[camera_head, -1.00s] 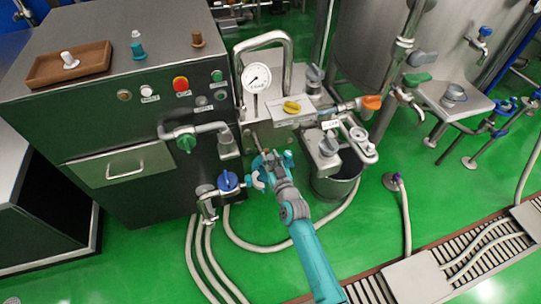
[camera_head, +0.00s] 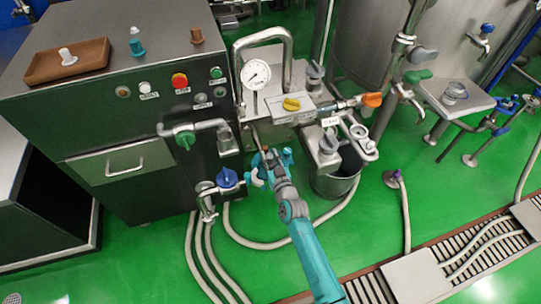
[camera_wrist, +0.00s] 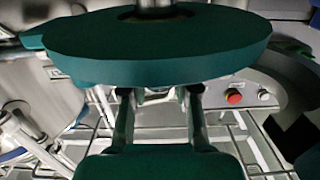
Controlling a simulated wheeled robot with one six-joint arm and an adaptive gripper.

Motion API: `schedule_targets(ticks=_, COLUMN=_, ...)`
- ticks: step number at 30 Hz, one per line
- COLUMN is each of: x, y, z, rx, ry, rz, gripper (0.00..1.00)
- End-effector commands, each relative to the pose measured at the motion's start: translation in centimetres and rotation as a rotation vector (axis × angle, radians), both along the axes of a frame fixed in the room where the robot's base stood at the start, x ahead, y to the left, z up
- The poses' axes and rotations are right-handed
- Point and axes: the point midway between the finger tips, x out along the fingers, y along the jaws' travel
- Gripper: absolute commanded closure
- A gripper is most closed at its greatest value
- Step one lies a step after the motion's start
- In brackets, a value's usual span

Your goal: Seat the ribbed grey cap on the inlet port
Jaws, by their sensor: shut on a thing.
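My gripper (camera_head: 268,158) is at the front of the machine, right of the blue valve handle (camera_head: 227,177) and below the gauge. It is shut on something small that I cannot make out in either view. In the wrist view my gripper's two linkages (camera_wrist: 160,108) show below a large teal disc that hides the fingertips. No ribbed cap can be told for certain. A grey knob-like piece (camera_head: 328,143) stands on the metal block right of my gripper, and another (camera_head: 314,71) stands behind it. I cannot tell which fitting is the inlet port.
A wooden tray (camera_head: 40,75) with a pale peg, a teal peg (camera_head: 137,46) and a brown peg (camera_head: 196,35) are on the cabinet top. Hoses lie on the green floor.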

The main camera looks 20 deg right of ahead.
Motion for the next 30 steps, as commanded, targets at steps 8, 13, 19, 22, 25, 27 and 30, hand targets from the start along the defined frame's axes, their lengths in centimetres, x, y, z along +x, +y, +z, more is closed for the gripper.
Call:
schedule_targets(ticks=8, x=-0.1, y=0.1, z=-0.2, rx=0.0, ry=0.0, rz=0.0, gripper=0.41)
schedule_targets(ticks=13, x=-0.1, y=0.1, z=-0.2, rx=0.0, ry=0.0, rz=-0.001, gripper=0.41)
schedule_targets(ticks=19, x=-0.7, y=0.1, z=-0.2, rx=0.0, ry=0.0, rz=0.0, gripper=0.41)
schedule_targets(ticks=22, x=-1.8, y=0.0, z=-0.2, rx=-0.001, ry=0.001, rz=0.0, gripper=0.41)
schedule_targets(ticks=25, x=-3.4, y=0.0, z=-0.1, rx=-0.001, ry=0.0, rz=0.001, gripper=0.41)
schedule_targets(ticks=27, x=-4.8, y=0.0, z=-0.1, rx=-0.002, ry=0.001, rz=0.001, gripper=0.41)
schedule_targets(ticks=30, x=-6.6, y=0.0, z=0.0, rx=-0.002, ry=0.001, rz=0.001, gripper=0.41)
